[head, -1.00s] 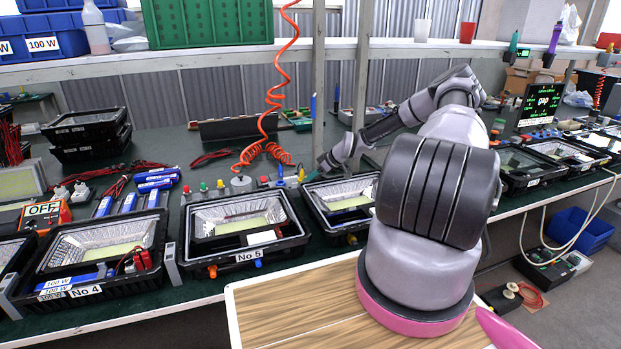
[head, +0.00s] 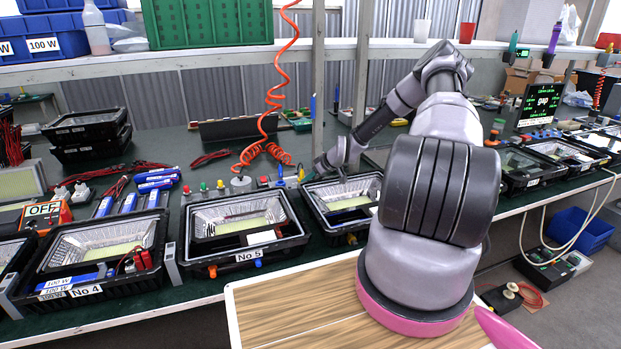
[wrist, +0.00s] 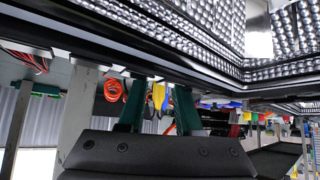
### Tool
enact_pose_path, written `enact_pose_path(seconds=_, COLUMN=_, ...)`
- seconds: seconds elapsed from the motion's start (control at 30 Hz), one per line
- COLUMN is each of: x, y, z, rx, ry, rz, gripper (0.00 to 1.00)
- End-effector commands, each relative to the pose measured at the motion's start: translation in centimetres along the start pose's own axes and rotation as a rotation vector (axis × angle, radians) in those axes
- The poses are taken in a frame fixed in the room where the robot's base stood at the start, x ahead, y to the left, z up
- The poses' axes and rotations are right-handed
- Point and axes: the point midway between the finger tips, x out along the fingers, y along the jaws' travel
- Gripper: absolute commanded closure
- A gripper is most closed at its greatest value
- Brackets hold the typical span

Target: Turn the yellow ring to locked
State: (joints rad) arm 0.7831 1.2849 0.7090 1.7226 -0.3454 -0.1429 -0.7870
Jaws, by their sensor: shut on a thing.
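My gripper shows at the end of my arm in the head view (head: 318,172), behind the left back corner of the floodlight housing (head: 313,208) right of No 5. In the wrist view its two green fingers (wrist: 158,92) reach up to the black edge of a housing (wrist: 215,72). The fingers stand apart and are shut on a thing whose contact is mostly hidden. A yellow part, apparently the yellow ring (wrist: 158,96), shows between them. Any lock marks are not readable, and the ring is hidden in the head view.
Housing No 5 (head: 243,256) stands close on the left, with coloured knobs (head: 212,186) behind it. A coiled red hose (head: 272,100) hangs behind, near a grey post (head: 318,80). The bench behind the housings has some free room.

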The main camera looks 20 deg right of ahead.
Motion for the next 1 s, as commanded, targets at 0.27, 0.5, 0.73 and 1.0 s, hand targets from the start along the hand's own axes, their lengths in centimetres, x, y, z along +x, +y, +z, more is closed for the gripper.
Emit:
enact_pose_path(seconds=0.27, x=0.25, y=-0.92, z=-0.06, rx=0.101, ry=0.0, rz=0.098, gripper=1.0)
enact_pose_path(seconds=0.5, x=0.22, y=-0.81, z=-0.07, rx=0.108, ry=0.003, rz=0.105, gripper=1.0)
enact_pose_path(seconds=0.73, x=0.19, y=-0.79, z=-0.05, rx=0.108, ry=0.002, rz=0.105, gripper=0.5)
enact_pose_path(seconds=1.0, x=0.07, y=-0.67, z=-0.04, rx=0.108, ry=0.002, rz=0.106, gripper=0.5)
